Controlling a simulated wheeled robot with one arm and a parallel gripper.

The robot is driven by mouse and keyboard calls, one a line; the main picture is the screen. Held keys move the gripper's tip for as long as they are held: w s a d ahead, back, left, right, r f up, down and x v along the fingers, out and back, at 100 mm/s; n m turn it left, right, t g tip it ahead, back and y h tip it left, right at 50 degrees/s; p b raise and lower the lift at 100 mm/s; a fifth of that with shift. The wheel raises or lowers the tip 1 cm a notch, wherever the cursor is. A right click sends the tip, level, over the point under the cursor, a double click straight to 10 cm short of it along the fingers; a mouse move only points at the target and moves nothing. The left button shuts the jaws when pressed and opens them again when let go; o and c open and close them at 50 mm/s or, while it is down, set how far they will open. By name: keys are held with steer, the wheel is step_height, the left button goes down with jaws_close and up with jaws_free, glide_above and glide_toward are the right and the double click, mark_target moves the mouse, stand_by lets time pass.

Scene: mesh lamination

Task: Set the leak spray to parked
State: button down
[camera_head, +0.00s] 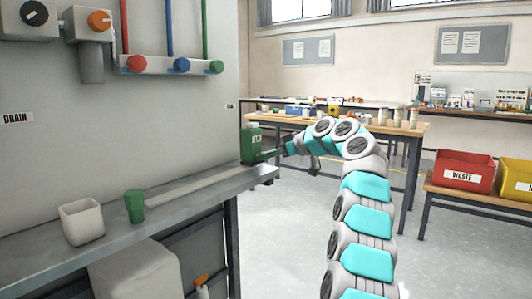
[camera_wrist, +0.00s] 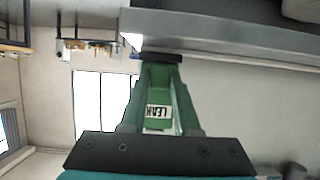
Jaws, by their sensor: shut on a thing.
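The leak spray (camera_head: 251,146) is a green bottle with a white label, at the far right end of the grey bench in the head view. It looks upright. My gripper (camera_head: 267,154) reaches it from the right and is shut on it. In the wrist view the leak spray's label (camera_wrist: 158,112) reads LEAK and shows between the green fingers of my gripper (camera_wrist: 160,72). Most of the bottle is hidden there by the fingers. I cannot tell whether its base touches the bench.
The grey bench (camera_head: 190,192) also carries a green cup (camera_head: 134,207) and a white open container (camera_head: 82,222) nearer me. A wall panel with valves and pipes stands behind it. A worktable (camera_head: 398,128) and a red WASTE bin (camera_head: 464,172) stand right; the floor between is clear.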

steer(key=shift+w+d+r, duration=0.15)
steer(key=shift+d, duration=0.05)
steer(key=c, duration=0.6)
jaws_free()
steer(key=shift+w, duration=0.1)
steer(key=shift+c, duration=0.2)
steer(key=b+v, duration=0.1)
steer(key=v, duration=0.6)
steer(key=shift+s+d, duration=0.3)
steer(key=shift+d, duration=0.05)
